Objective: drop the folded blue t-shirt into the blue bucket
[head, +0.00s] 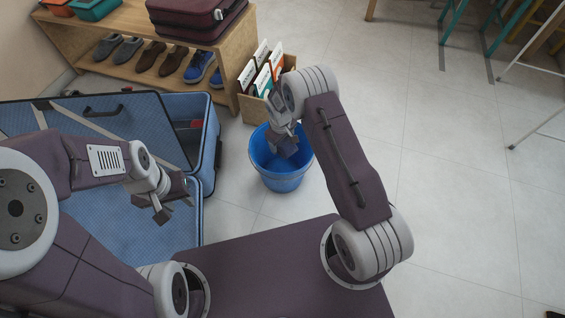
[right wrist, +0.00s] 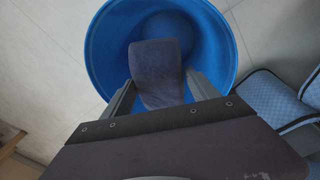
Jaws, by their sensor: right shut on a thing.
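The blue bucket (head: 280,178) stands on the floor in front of my base, and its rim fills the top of the right wrist view (right wrist: 97,50). My right gripper (head: 284,140) is over the bucket's mouth, pointing down. It is shut on the folded blue t-shirt (head: 286,148), a small dark blue bundle. In the right wrist view the t-shirt (right wrist: 158,72) sits between the fingers, in front of the bucket's opening. My left gripper (head: 163,207) hangs empty over the open suitcase, its fingers apart.
An open blue suitcase (head: 212,140) lies to the left of the bucket. A wooden shoe rack (head: 150,80) with several shoes and a maroon case (head: 195,18) stands behind. A wooden box of files (head: 255,105) is just behind the bucket.

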